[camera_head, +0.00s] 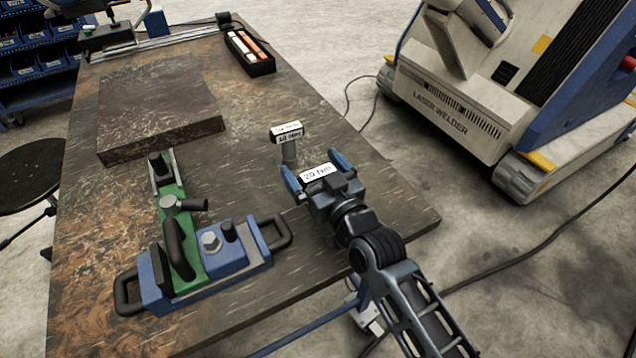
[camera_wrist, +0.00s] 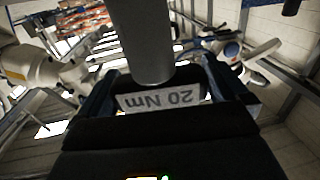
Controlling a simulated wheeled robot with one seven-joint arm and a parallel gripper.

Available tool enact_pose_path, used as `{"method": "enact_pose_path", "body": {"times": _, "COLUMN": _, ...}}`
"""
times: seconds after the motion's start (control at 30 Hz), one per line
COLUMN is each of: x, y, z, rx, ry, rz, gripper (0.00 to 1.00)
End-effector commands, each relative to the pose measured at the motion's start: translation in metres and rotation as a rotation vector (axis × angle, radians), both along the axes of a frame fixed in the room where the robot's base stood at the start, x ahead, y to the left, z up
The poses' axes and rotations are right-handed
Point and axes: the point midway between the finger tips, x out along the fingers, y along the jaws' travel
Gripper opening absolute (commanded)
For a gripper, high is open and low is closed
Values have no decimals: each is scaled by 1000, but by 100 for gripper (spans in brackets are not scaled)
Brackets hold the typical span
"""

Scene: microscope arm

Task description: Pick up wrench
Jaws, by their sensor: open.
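No full wrench shape is clear to me. A block labelled "20 Nm" (camera_head: 317,173) shows between the fingers of my gripper (camera_head: 314,168) in the head view. Its label, upside down (camera_wrist: 160,98), also shows between the fingers in the wrist view. In the wrist view a grey cylinder (camera_wrist: 143,40) comes down from the top, in front of the label. My gripper is open; I cannot tell whether either finger touches anything.
The worn table (camera_head: 330,115) has a blue-and-green clamp fixture (camera_head: 205,250) at the front left, a dark plate (camera_head: 160,115) behind it and a black tray (camera_head: 249,52) at the back. A laser welder (camera_head: 480,100) stands on the floor at the right. Free table lies beyond the posts.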

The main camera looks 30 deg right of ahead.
Motion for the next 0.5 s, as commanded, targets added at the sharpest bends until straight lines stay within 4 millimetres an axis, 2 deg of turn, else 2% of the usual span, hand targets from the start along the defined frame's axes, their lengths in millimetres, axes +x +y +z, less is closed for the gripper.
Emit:
{"method": "enact_pose_path", "body": {"times": 0.2, "x": 1, "y": 0, "z": -1, "rx": 0, "ry": 1, "rz": 0, "gripper": 100}}
{"method": "enact_pose_path", "body": {"times": 0.5, "x": 1, "y": 0, "z": -1, "rx": 0, "ry": 1, "rz": 0, "gripper": 72}}
